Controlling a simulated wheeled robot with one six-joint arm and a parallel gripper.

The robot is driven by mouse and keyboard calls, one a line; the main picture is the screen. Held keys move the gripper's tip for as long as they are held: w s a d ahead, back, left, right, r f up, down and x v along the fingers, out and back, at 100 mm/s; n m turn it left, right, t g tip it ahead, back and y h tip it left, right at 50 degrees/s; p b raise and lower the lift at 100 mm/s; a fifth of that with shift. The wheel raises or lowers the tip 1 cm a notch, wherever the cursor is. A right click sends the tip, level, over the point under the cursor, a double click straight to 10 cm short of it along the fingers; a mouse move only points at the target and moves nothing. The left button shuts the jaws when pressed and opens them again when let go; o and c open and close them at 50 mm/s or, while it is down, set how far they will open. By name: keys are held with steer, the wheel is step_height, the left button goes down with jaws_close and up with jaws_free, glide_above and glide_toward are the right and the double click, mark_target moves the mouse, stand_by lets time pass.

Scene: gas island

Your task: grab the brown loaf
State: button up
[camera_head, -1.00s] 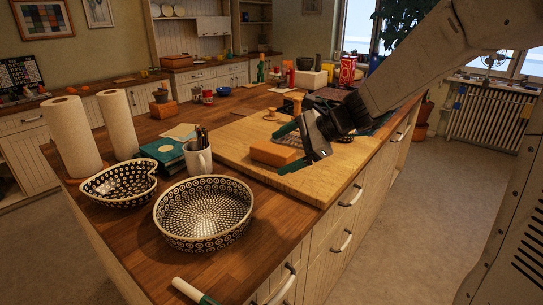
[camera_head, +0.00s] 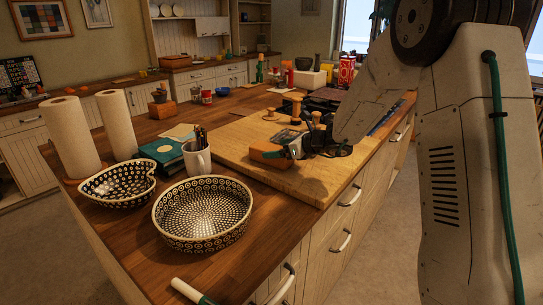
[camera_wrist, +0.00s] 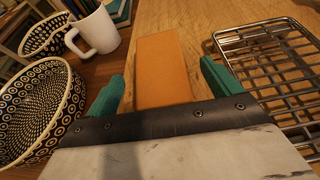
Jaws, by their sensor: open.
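The brown loaf (camera_head: 263,153) is a plain, orange-brown block lying on the wooden cutting board (camera_head: 318,185). In the wrist view the loaf (camera_wrist: 162,66) lies straight ahead, pointing away from me, with its near end between my two green fingers. My gripper (camera_head: 285,146) is low over the board at the loaf's right end in the head view. The gripper (camera_wrist: 162,84) is open, with a gap on each side of the loaf. The loaf's nearest end is hidden behind the dark gripper edge, and part of the loaf is hidden by a finger in the head view.
A wire rack (camera_wrist: 270,62) lies close right of the loaf in the wrist view. A white mug (camera_head: 197,159) and two patterned bowls, one round (camera_head: 203,238) and one heart-shaped (camera_head: 117,200), stand left of the board. Wooden stamp-like pieces (camera_head: 296,108) stand behind my gripper.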

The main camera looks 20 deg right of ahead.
steer(key=shift+x, duration=0.85)
steer(key=shift+r, duration=0.15)
steer(key=c, duration=1.4)
steer(key=shift+o, duration=0.2)
